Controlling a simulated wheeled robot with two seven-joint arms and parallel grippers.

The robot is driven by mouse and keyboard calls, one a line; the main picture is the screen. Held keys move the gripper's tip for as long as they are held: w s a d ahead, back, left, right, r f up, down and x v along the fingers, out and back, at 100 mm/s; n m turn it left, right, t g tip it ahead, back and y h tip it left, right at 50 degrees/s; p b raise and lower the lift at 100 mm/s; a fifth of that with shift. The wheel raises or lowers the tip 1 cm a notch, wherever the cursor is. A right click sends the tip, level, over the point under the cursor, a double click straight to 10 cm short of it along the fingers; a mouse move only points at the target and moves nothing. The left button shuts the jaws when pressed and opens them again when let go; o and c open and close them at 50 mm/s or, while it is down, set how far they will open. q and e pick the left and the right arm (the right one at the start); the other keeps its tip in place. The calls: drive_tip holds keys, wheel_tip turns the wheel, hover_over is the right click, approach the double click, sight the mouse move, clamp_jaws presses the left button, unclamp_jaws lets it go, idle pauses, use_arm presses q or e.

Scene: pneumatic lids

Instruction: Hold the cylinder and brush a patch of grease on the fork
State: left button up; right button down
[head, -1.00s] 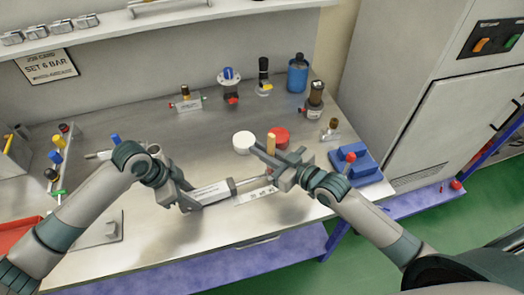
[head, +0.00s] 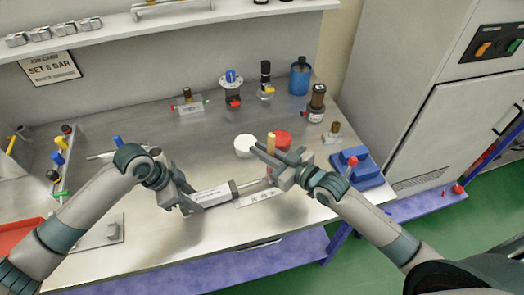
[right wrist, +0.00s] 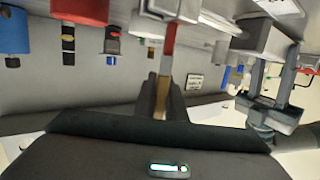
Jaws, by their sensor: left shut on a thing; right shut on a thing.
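The cylinder (head: 212,197) has a pale body, a dark end cap and a thin rod pointing right. My left gripper (head: 190,205) is shut on its left part, low over the bench front. My right gripper (head: 272,165) is shut on the brush (head: 270,143), whose wooden handle stands up between the fingers. In the right wrist view the brush (right wrist: 163,95) shows its wooden handle and red part, and the cylinder (right wrist: 265,40) lies to the right, held by my left gripper (right wrist: 275,100). The fork at the rod end is hidden behind my right gripper; I cannot tell whether the bristles touch it.
A white round tin (head: 244,145) and a red round tin (head: 281,138) stand just behind my right gripper. A blue block with a red knob (head: 355,168) is at the right. Several fittings and a blue bottle (head: 300,75) stand at the back.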

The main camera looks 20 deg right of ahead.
drive_tip(key=shift+s, duration=0.5)
idle(0.6)
drive_tip(key=shift+s+d, duration=0.1)
drive_tip(key=shift+s, duration=0.4)
drive_tip(key=shift+w, duration=0.2)
idle(0.4)
drive_tip(key=shift+w+f, duration=0.1)
drive_tip(key=shift+w, duration=0.2)
drive_tip(key=shift+w, duration=0.5)
idle(0.3)
drive_tip(key=shift+s+r, duration=0.2)
drive_tip(key=shift+s, duration=0.3)
idle(0.5)
drive_tip(key=shift+s, duration=0.2)
drive_tip(key=shift+s+f, duration=0.1)
drive_tip(key=shift+s, duration=0.2)
